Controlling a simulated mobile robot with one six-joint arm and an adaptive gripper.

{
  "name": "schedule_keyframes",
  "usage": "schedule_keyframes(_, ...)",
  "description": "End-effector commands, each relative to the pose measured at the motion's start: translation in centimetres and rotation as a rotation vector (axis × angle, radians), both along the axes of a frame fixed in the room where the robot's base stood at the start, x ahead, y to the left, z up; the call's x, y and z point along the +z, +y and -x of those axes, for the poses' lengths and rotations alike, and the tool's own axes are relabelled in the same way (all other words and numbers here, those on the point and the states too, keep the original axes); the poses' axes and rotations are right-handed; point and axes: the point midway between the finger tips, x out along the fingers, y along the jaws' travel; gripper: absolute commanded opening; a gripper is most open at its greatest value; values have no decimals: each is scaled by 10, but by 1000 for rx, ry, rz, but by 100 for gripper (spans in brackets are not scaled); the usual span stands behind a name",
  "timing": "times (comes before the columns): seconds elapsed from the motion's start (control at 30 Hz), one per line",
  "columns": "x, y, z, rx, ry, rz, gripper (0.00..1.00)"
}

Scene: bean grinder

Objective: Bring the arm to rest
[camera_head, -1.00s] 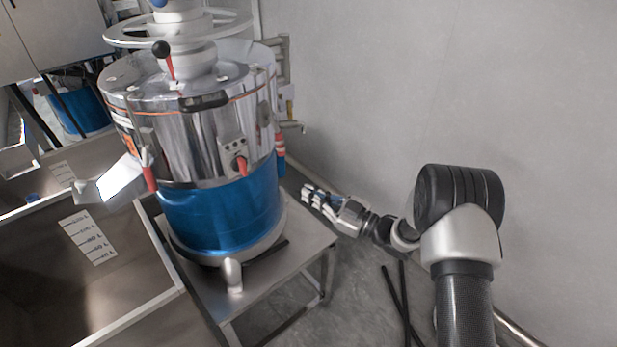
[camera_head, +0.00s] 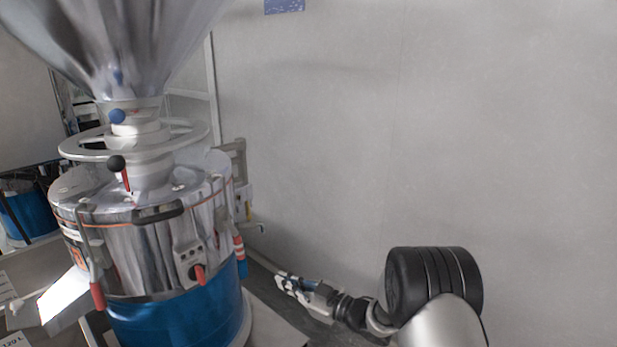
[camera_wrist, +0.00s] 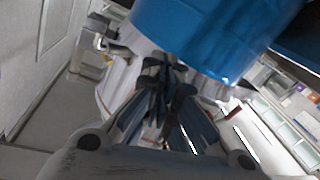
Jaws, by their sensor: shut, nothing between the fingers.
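My gripper (camera_head: 287,281) is to the right of the bean grinder (camera_head: 150,240), low beside its blue base, with a small gap in the head view. In the wrist view my gripper (camera_wrist: 168,75) has its fingers together with nothing between them. The grinder's blue base (camera_wrist: 215,35) fills the upper middle of that view, close beyond the fingertips. My arm reaches in from the lower right of the head view. The arm's lower part is cut off by the bottom edge.
A metal hopper (camera_head: 120,40) rises above the grinder. A grey wall (camera_head: 450,130) stands behind my arm, with clear space in front of it at upper right. A metal chute (camera_head: 65,300) sticks out at the grinder's left. The grinder's stand (camera_head: 275,325) shows below.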

Motion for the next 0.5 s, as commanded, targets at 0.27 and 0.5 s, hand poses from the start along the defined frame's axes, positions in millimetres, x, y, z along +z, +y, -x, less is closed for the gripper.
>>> schedule_keyframes(0.27, 107, -87, -32, -459, 81, 268, 0)
schedule_keyframes(0.5, 167, -174, 34, -811, 292, 381, 0)
